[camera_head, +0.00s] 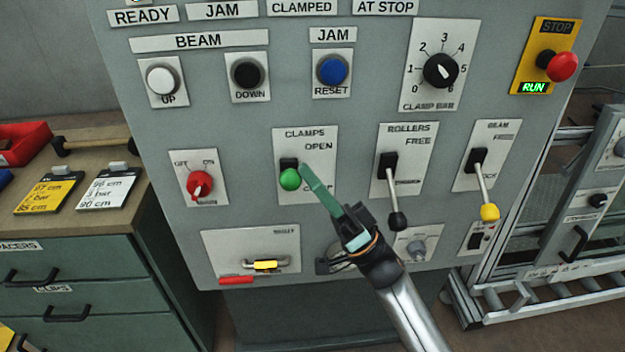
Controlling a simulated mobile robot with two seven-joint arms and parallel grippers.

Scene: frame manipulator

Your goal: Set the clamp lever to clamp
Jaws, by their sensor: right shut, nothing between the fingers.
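The clamp lever has a round green knob (290,179) and sits on the white CLAMPS plate (322,138), which reads OPEN near the top. The knob shows just below its black mount and hides the shaft, so the lever seems to point out toward me. The plate's lower word is mostly covered by my right gripper (305,168). That gripper comes in from the lower right with its long green fingers shut and empty. Its tip is just right of and slightly above the knob; I cannot tell whether they touch. My left gripper is not in view.
The ROLLERS lever (397,218) with a black knob hangs down close to the right of my gripper. The BEAM lever (489,212) has a yellow knob. A red OFF/ON knob (200,185) is to the left. A red stop button (562,67) is at the upper right.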

